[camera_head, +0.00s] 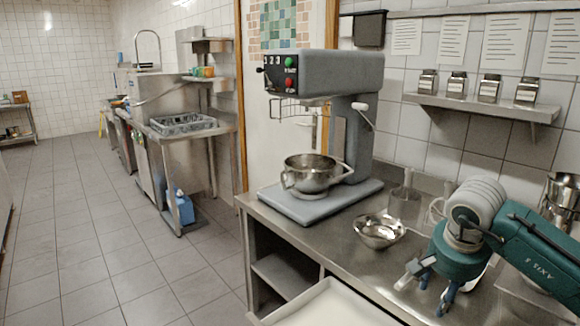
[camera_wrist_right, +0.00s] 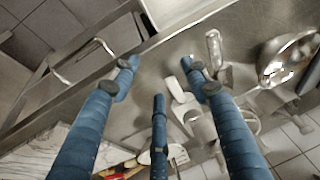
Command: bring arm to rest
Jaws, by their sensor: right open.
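My right arm comes in from the right in the head view, in green and grey. Its right gripper (camera_head: 432,285) hangs over the steel counter (camera_head: 352,255), fingers pointing down. The right wrist view shows its three blue fingers spread apart (camera_wrist_right: 160,80), with nothing between them. Counter items lie below and between the fingers; whether a finger touches any of them I cannot tell. My left gripper is in neither view.
A shiny steel bowl (camera_head: 379,231) stands left of the gripper. A grey mixer (camera_head: 335,85) with its bowl (camera_head: 309,172) stands further left. A shelf of jars (camera_head: 482,106) is on the wall behind. A pale tray (camera_head: 335,308) is at the front. The tiled floor (camera_head: 110,255) at left is clear.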

